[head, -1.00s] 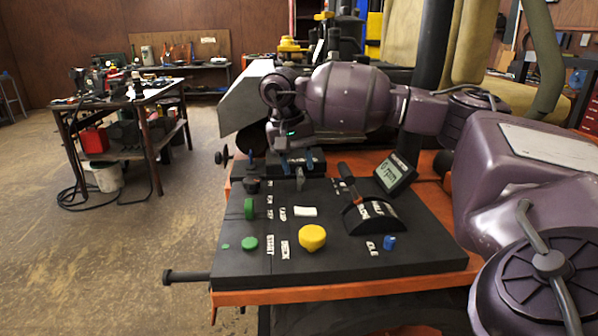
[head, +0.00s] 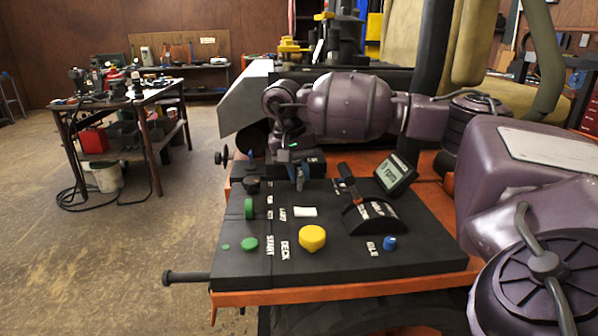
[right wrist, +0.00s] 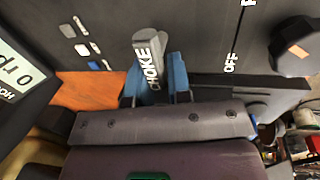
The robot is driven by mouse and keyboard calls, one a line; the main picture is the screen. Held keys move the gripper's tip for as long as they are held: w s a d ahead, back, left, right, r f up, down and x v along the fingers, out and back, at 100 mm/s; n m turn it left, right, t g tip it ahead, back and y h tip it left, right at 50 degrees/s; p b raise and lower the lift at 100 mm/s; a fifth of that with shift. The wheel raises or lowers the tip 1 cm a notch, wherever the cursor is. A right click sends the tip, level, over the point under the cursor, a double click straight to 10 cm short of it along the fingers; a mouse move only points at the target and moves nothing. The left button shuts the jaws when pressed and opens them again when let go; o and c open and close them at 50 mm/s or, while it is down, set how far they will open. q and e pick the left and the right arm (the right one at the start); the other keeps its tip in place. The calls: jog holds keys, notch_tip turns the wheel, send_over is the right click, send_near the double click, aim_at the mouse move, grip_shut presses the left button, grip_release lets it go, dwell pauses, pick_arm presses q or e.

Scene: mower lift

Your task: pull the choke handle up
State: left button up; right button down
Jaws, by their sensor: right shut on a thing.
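The choke handle (right wrist: 147,52) is a grey lever marked CHOKE, seen in the right wrist view between two blue fingertips. My right gripper (right wrist: 157,82) is shut on it. In the head view my right gripper (head: 298,172) is at the back of the black control panel (head: 340,262), where only a small grey part of the handle (head: 300,184) shows below the fingers. My left gripper is not in view.
The panel carries a yellow deck knob (head: 312,238), green start button (head: 249,244), blue idle knob (head: 390,242), throttle lever (head: 348,180) and rpm display (head: 395,175). A black knob (right wrist: 296,45) is beside the OFF label. A workbench (head: 130,103) stands far left.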

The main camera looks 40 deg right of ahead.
aim_at(299, 168)
jog(key=shift+r, duration=0.1)
notch_tip(299, 168, up, 2)
jog(key=shift+r+p, duration=0.15)
jog(key=shift+p, duration=0.25)
jog(key=shift+r, duration=0.25)
jog(key=shift+d+f, duration=0.1)
jog(key=c, duration=1.1)
grip_release()
jog(key=shift+s, duration=0.1)
